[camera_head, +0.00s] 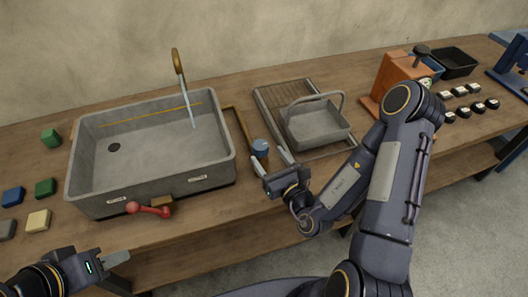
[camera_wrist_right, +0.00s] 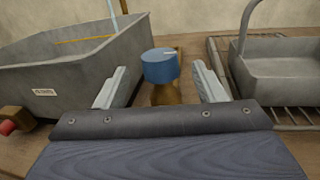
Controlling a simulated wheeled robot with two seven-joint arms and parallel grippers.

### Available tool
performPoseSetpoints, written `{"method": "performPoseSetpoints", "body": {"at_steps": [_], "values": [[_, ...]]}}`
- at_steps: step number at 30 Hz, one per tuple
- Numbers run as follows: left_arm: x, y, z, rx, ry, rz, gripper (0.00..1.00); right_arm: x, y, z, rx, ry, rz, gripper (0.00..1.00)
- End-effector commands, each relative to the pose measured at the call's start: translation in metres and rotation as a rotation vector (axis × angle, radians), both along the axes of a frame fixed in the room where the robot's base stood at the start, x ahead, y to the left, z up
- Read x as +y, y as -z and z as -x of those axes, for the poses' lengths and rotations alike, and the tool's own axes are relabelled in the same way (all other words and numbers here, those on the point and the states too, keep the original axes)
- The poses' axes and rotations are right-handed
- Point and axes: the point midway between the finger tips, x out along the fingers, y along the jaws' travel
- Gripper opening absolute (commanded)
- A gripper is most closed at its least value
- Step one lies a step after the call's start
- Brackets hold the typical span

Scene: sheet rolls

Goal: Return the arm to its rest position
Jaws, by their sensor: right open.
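My right gripper (camera_head: 271,160) is open, with its fingers on either side of a blue-topped knob (camera_head: 260,147) on a brass-coloured base. In the right wrist view the blue knob (camera_wrist_right: 160,66) shows between the two spread fingers, with gaps on both sides; whether it lies between the fingertips or just beyond them I cannot tell. My right arm reaches in from the lower right over the bench front. My left gripper (camera_head: 117,258) is low at the left, in front of the bench; its fingers overlap in view, so its opening is unclear.
A grey sink (camera_head: 228,170) with a tap (camera_head: 179,72) and a red handle (camera_head: 148,209) stands left of the knob. A grey basket (camera_head: 318,125) sits on a rack (camera_head: 265,95) to the right. Coloured blocks (camera_head: 45,187) lie far left. Black-and-white pieces (camera_head: 476,107) lie at right.

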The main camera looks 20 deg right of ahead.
Motion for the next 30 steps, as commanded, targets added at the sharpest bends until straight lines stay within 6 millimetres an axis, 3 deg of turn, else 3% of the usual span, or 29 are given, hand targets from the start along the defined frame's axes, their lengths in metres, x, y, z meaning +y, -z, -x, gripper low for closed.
{"method": "performPoseSetpoints", "body": {"at_steps": [16,19,23,25,27,30], "values": [[0.0,0.0,0.0,0.0,0.0,0.0,0.36,-0.001,-0.001,0.003,-0.001,-0.001,-0.001,0.63],[0.0,0.0,0.0,0.0,0.0,0.0,0.36,0.003,-0.009,0.003,-0.027,-0.027,0.001,0.63],[0.0,0.0,0.0,0.0,0.0,0.0,0.36,0.023,-0.053,0.007,-0.161,-0.171,0.022,0.63],[0.0,0.0,0.0,0.0,0.0,0.0,0.36,0.045,-0.091,0.019,-0.28,-0.322,0.06,0.63],[0.0,0.0,0.0,0.0,0.0,0.0,0.36,0.069,-0.127,0.044,-0.407,-0.508,0.131,0.63],[0.0,0.0,0.0,0.0,0.0,0.0,0.36,0.099,-0.159,0.092,-0.554,-0.775,0.283,0.63]]}}
